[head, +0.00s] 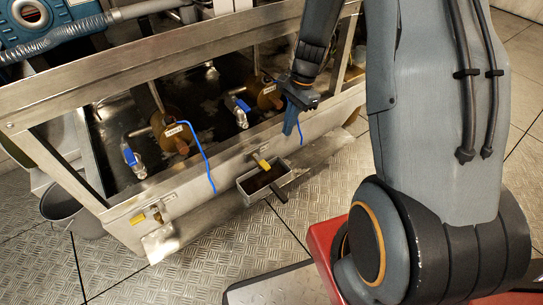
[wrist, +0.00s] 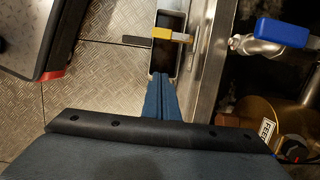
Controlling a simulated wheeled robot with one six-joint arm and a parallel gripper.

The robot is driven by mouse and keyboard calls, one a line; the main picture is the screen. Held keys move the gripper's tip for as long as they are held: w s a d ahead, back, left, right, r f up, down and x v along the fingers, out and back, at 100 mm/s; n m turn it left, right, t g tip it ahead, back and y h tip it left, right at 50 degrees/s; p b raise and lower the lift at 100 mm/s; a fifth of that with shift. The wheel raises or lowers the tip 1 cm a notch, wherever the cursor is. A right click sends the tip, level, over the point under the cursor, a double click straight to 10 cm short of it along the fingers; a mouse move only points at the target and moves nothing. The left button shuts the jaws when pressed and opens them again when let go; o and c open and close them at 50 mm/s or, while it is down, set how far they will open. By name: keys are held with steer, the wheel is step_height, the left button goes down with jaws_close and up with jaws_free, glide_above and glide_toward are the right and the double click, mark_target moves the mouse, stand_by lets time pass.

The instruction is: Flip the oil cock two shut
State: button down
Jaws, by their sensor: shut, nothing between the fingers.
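A small cock with a yellow handle (head: 262,162) sits on the front face of the metal skid, above a small tray. In the wrist view its yellow handle (wrist: 167,34) points straight out from the skid wall, across the tray. Another yellow-handled cock (head: 138,218) is low on the skid's left front. I can read no number on either cock. My gripper (head: 289,128) has blue fingers pressed together, pointing down just in front of the skid. In the wrist view the shut fingertips (wrist: 160,76) overlap the tray's near end, apart from the yellow handle, with nothing between them.
The open metal tray (head: 250,183) has dark contents and a black handle (head: 279,194). Blue-handled valves (head: 129,155) and brown pumps (head: 270,97) stand inside the skid frame. A blue cable (head: 203,160) hangs over the front edge. A grey bucket (head: 78,215) stands left. Checker-plate floor lies clear in front.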

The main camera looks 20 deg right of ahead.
mark_target(261, 161)
steer(key=s+a+f+b, duration=0.2)
steer(key=a+f+b, duration=0.3)
steer(key=f, duration=0.4)
steer(key=shift+a+f+b, duration=0.3)
steer(key=shift+a+b, duration=0.1)
steer(key=shift+a, duration=0.2)
steer(key=shift+s+d, duration=0.1)
